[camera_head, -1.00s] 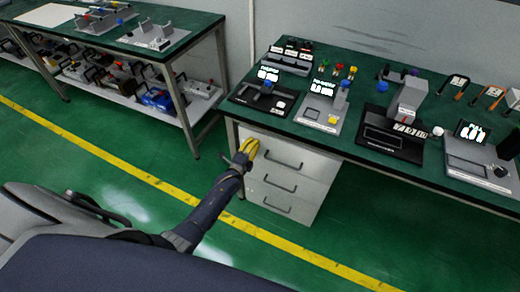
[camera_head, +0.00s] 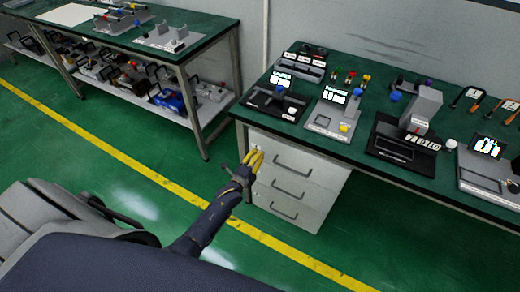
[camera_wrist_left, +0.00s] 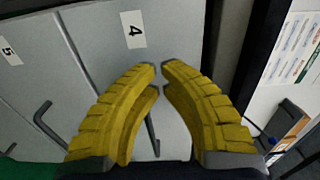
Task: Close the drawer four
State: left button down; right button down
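The drawer marked 4 (camera_wrist_left: 120,70) is the top grey front of a cabinet, and it also shows in the head view (camera_head: 318,166). Its dark handle (camera_wrist_left: 153,135) shows partly behind my fingers in the left wrist view. The front looks nearly flush with the cabinet in the head view; I cannot tell whether a small gap is left. My left gripper (camera_head: 256,157) is at the left end of this front. In the left wrist view, its yellow fingertips (camera_wrist_left: 158,68) nearly meet in front of the drawer, with nothing held between them. My right gripper is not in view.
The drawer marked 5 (camera_wrist_left: 30,75) lies below drawer four. The green tabletop (camera_head: 375,110) overhangs the cabinet and carries several instruments. Another workbench (camera_head: 215,30) stands at the left. The green floor (camera_head: 110,125) between is clear.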

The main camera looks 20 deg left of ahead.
pick_arm(q)
jog(key=s, duration=0.9)
jog(key=shift+a, duration=0.25)
jog(key=s+f+n+g+y, duration=0.1)
jog(key=s+f+n+g, duration=0.45)
jog(key=f, duration=0.75)
jog(key=s+f+n+g, duration=0.3)
jog(key=s+f+n, duration=0.3)
jog(key=s+f, duration=0.6)
jog(key=s+d+f+n+g, duration=0.1)
jog(key=s+f, duration=0.4)
jog(key=s, duration=0.5)
jog(key=s+d+f+n+g, duration=0.1)
jog(key=s+f+g, duration=0.3)
jog(key=s, duration=0.7)
jog(key=s+d+f+n+g, duration=0.1)
jog(key=s+d+f+g, duration=0.1)
jog(key=s+f, duration=0.6)
jog(key=s+g, duration=0.1)
jog(key=s, duration=0.2)
jog(key=shift+s+f, duration=0.2)
jog(key=shift+d+n, duration=0.1)
jog(key=shift+n, duration=0.15)
